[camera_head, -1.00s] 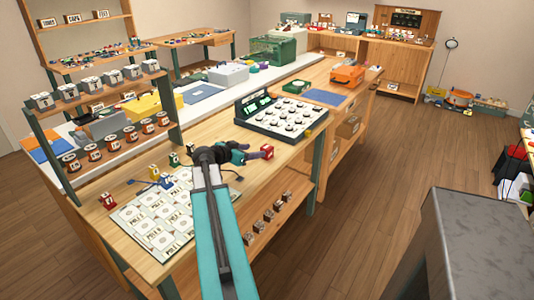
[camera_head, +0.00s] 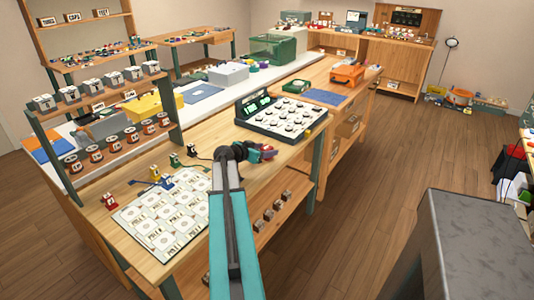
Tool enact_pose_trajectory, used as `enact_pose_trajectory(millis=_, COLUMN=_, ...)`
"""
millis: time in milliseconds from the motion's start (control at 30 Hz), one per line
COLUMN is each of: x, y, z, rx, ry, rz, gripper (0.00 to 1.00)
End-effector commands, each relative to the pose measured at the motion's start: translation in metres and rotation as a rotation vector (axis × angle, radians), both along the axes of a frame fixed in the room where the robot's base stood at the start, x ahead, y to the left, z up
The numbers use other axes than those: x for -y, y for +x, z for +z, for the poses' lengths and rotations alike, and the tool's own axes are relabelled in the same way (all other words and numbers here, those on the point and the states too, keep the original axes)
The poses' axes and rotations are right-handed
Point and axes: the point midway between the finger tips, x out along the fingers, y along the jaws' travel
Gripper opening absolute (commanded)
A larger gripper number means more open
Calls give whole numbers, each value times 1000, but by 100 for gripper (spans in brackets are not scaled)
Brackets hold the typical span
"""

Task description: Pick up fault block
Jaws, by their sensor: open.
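I cannot tell for sure which block is the fault block, because the labels are too small to read. Small labelled blocks stand on the wooden bench (camera_head: 92,210): a red block (camera_head: 110,201) by the card sheet's left corner, and a smaller red one (camera_head: 154,172), a dark green one (camera_head: 175,160) and a dark one (camera_head: 191,151) behind the sheet. My gripper (camera_head: 264,151) is open, low over the bench's front right part, in front of the dial panel. Something red shows at its fingertips; whether this is a block or part of the gripper is unclear.
A white sheet of printed cards (camera_head: 165,215) lies on the bench. The dial panel (camera_head: 283,116) stands behind my gripper. A shelf rack (camera_head: 105,104) with several tins rises at the left. Several small blocks (camera_head: 268,215) sit on the ledge below the bench's front edge.

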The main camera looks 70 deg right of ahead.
Motion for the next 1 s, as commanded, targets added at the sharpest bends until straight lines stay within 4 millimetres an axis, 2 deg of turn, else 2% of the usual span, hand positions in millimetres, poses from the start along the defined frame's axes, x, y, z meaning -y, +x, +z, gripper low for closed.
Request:
enact_pose_trajectory(millis=433, x=4, y=-2, z=-1, rx=-1, ry=0, rz=-2, gripper=56)
enact_pose_trajectory(millis=1000, x=47, y=-14, z=-17, rx=0, ry=0, rz=-3, gripper=56)
